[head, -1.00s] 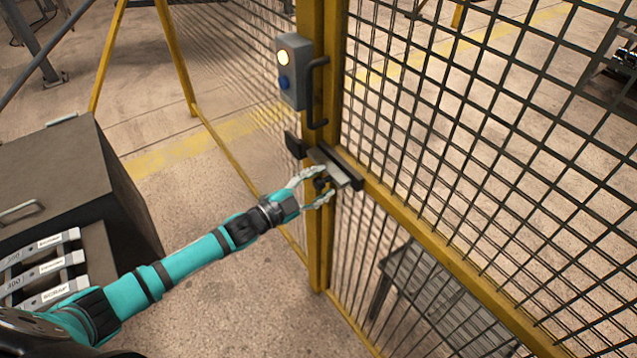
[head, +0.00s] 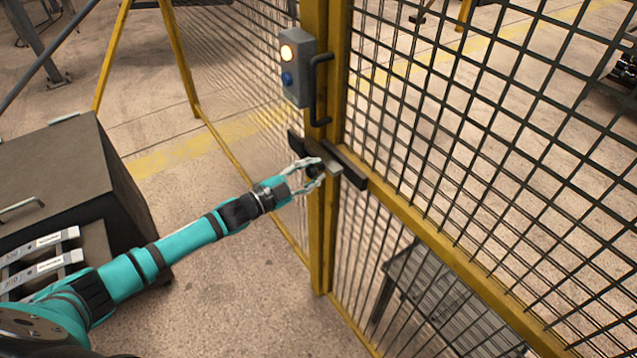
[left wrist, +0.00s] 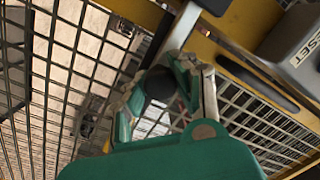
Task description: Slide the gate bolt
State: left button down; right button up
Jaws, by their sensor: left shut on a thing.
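The gate bolt (head: 334,168) is a grey bar with a dark knob, lying along a dark guide (head: 350,170) on the yellow gate frame. A dark catch (head: 294,143) sits on the post to its left. My left gripper (head: 314,173) is shut on the bolt's knob, its fingers partly hiding it. In the left wrist view the round black knob (left wrist: 160,84) sits between my fingers, with the grey bar (left wrist: 183,28) beyond it. How far the bar enters the catch cannot be told. My right gripper is out of view.
A grey control box (head: 297,68) with a lit lamp and blue button is on the yellow post (head: 325,230) above the bolt, beside a dark handle (head: 320,90). Mesh fencing (head: 480,130) fills the right. A dark cabinet (head: 60,160) stands left of my arm.

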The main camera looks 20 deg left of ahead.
pick_arm(q)
jog(key=c, duration=1)
grip_release()
jog(key=shift+s, duration=0.1)
jog(key=v, duration=1.2)
